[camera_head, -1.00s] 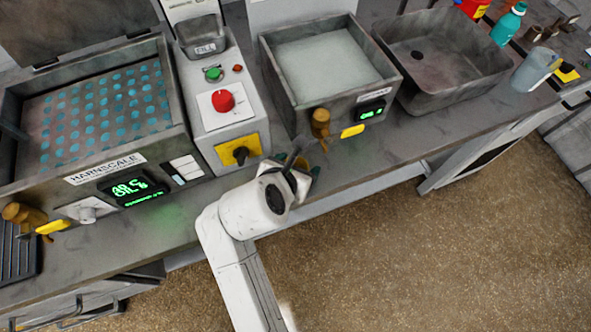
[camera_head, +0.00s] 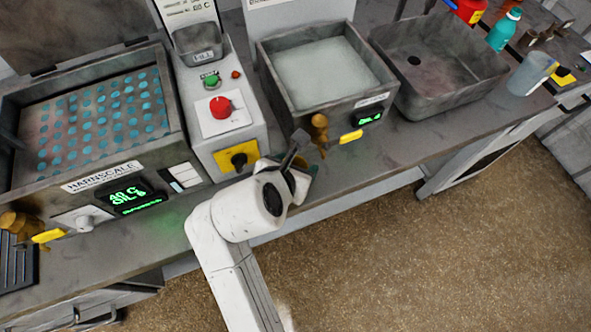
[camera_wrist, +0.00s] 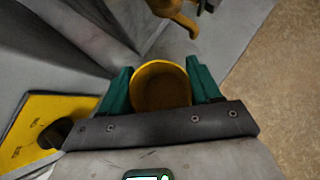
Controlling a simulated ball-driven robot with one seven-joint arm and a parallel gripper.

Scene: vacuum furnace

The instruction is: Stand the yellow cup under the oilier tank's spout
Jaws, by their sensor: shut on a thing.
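My gripper (camera_wrist: 163,78) is shut on the yellow cup (camera_wrist: 160,86), whose open mouth shows between the two green fingers in the wrist view. In the head view my gripper (camera_head: 303,172) is at the counter's front, mostly hidden by my wrist, and the cup is hidden. The brass spout (camera_head: 319,130) of the smaller tank (camera_head: 338,102) is just beyond my gripper; it also shows in the wrist view (camera_wrist: 178,10), ahead of the cup and apart from it. The larger tank (camera_head: 105,165) at left has its own brass spout (camera_head: 20,224). Both tanks' green displays are too blurred to read surely.
A control box (camera_head: 222,130) with a red button and a black knob stands between the tanks, close left of my gripper. A grey basin (camera_head: 435,90) and a clear beaker (camera_head: 530,75) stand to the right. The counter's front strip (camera_head: 400,150) is clear right of the spout.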

